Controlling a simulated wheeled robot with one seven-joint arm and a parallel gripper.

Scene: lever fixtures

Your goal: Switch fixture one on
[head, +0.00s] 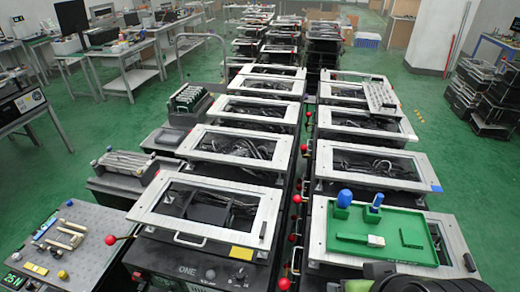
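Fixture one (188,271) is a dark box at the bottom centre-left, with "ONE" on its front panel and a pale open frame (150,205) on top. A red ball-ended lever (110,240) sticks out to the left from its left side, roughly level. Another red ball (284,283) shows low at its right, by the gap between the rows; I cannot tell which fixture it belongs to. The front panel has small knobs and a yellow label (241,253). My gripper is not in view; a dark part at the bottom right seems to be my arm.
A similar fixture (318,235) stands at the right, with a green tray (350,240) and blue-handled items on it. More fixtures with red balls run back in two close rows. A grey perforated table (90,225) stands at the left.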

